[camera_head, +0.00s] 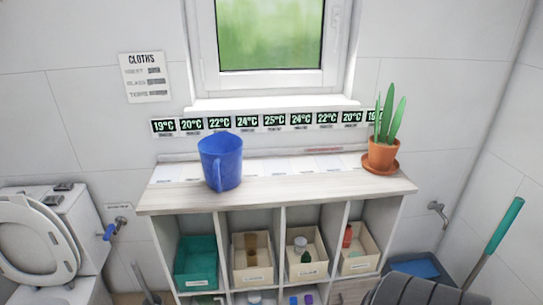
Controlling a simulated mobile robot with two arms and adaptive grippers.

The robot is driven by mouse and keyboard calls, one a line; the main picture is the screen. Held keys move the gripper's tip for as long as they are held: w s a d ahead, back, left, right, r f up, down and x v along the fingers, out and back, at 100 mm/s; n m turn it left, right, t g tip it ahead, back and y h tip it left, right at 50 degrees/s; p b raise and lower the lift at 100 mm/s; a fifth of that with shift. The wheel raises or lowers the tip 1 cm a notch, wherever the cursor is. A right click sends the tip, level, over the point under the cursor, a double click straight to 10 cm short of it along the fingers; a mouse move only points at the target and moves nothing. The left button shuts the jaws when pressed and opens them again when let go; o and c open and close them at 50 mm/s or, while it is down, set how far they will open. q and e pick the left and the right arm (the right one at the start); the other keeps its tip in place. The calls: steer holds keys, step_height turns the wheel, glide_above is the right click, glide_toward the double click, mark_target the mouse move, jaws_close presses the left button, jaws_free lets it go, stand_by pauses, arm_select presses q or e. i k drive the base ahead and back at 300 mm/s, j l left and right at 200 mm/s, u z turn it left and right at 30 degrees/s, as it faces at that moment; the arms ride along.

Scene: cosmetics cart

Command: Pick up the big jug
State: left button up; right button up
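The big jug (221,161) is blue and stands upright on the left part of the pale wooden top of a shelf unit (275,190). Its handle faces toward me, at the front of the jug. Nothing touches it from the sides.
A potted plant (382,153) stands at the top's right end. Below are cubbies with a teal bin (196,262) and cream bins (252,258) of bottles. A window (270,40) is behind. A toilet (40,240) stands left, a green-handled tool (505,228) right. The top's middle is mostly clear.

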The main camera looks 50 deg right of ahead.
mark_target(222, 166)
steer(key=z, duration=1.25)
steer(key=u, duration=1.4)
steer(key=z, duration=1.4)
steer(key=l, duration=0.2)
steer(key=i+u, duration=0.05)
